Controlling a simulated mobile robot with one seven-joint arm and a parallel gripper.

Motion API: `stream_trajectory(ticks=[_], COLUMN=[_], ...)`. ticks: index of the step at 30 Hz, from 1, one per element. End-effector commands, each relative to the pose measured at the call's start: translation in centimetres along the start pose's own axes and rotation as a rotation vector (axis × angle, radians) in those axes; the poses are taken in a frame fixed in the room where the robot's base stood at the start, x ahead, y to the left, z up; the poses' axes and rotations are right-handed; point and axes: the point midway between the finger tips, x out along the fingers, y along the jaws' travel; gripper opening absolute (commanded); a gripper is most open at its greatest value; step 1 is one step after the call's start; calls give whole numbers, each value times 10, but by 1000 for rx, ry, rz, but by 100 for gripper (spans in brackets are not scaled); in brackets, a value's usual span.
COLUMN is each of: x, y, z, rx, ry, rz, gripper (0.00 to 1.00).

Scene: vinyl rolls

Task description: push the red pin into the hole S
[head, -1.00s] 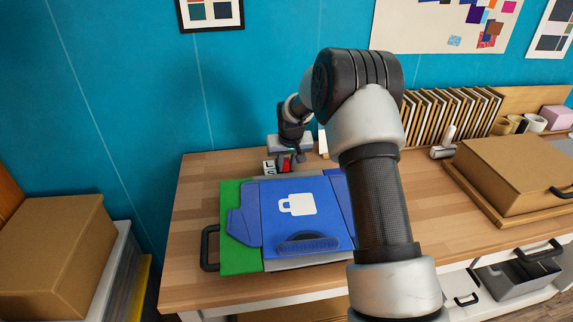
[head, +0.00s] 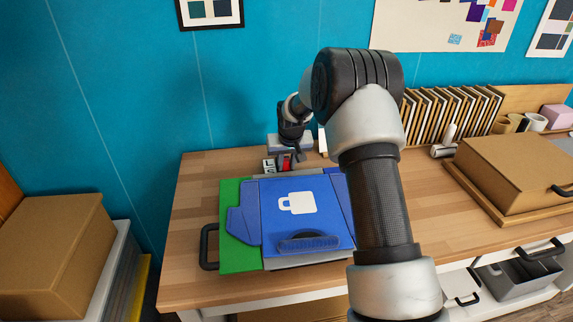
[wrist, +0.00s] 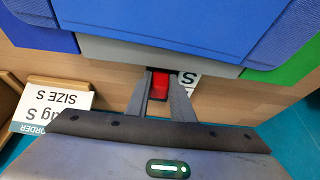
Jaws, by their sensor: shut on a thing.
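The red pin (wrist: 159,86) is between the two grey fingers of my gripper (wrist: 160,92) in the wrist view. The gripper is shut on it, at the grey edge of the device with the blue top (wrist: 165,25). In the head view, the red pin (head: 286,161) shows as a small red patch below my gripper (head: 286,153), behind the blue top. A white label with a black S (wrist: 189,78) sits beside the fingers in the wrist view. The hole S itself is not visible; I cannot tell how the pin's tip sits relative to it.
An order card reading SIZE S (wrist: 62,97) stands behind the device. A cardboard box (head: 520,175) lies to the right. The wooden table (head: 195,190) is clear at the left.

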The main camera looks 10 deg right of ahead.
Motion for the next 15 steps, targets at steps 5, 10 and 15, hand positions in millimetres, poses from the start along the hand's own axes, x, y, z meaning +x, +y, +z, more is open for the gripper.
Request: stream_trajectory(ticks=[5, 10, 15], x=[3, 4, 5], y=[0, 0, -1], z=[4, 5, 6], rx=[0, 0, -1], ry=[-8, -10, -12], rz=[0, -1, -1], gripper=[0, 0, 34])
